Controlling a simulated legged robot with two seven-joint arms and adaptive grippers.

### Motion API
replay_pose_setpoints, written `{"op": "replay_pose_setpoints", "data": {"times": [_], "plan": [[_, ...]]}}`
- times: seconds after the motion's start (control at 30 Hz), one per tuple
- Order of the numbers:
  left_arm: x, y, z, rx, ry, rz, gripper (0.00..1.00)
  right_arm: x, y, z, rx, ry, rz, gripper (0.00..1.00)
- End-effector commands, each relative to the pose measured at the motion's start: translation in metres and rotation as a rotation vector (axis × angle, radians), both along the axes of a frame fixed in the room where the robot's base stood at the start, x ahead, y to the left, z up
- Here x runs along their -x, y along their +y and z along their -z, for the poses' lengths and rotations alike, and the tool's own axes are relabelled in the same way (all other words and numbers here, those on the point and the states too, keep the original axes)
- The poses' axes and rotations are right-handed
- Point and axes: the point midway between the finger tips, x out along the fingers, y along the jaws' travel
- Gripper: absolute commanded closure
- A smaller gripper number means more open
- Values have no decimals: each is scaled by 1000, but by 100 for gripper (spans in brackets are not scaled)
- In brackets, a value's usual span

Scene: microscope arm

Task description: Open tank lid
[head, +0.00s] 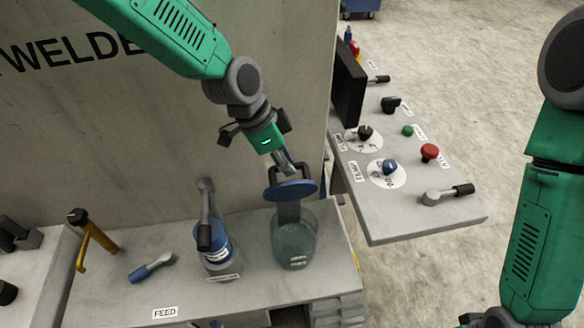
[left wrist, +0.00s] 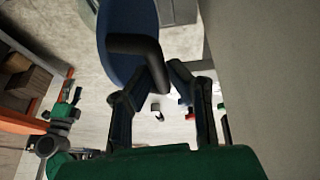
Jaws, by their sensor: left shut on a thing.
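The tank (head: 296,247) is a clear, greenish cylinder on the bench, right of the blue-banded canister. Its round blue lid (head: 283,191) sits at the tank's top and looks raised above the rim; the exact gap is hard to tell. A black handle (head: 290,170) stands on the lid. My left gripper (head: 285,163) comes down from above and is shut on this handle. In the left wrist view the blue lid (left wrist: 117,22) and the handle (left wrist: 135,45) show at the fingertips. My right gripper (head: 490,319) is partly cut off at the bottom edge; its fingers are unclear.
A canister (head: 217,250) with a lever stands left of the tank. A blue-handled lever (head: 150,268) and an orange lever (head: 88,238) are farther left. A control panel (head: 440,205) with knobs and buttons stands right. The welder wall (head: 150,130) rises behind the bench.

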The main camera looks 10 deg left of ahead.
Motion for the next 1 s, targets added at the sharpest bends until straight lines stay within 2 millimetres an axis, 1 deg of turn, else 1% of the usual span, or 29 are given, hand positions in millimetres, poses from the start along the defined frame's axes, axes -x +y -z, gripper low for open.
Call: {"op": "replay_pose_setpoints", "data": {"times": [0.03, 0.3, 0.77, 0.8, 0.83, 1.0], "plan": [[-1, 5, 4, -8, 8, -2, 100, 0, 0, 0, 0, 0, 0, 60], [-10, 8, 5, -9, 8, -1, 100, 0, 0, -1, 0, 0, 0, 60], [-11, 9, 5, -9, 8, 0, 100, 0, 0, -1, 0, 0, 0, 60], [-11, 9, 5, -8, 8, 0, 72, 0, 0, -1, 0, 0, 0, 60], [-11, 8, 5, -8, 8, 0, 66, 0, 0, -1, 0, 0, 0, 60], [-11, 6, 3, -6, 5, -1, 66, 0, 0, -1, 0, 0, 0, 60]]}}
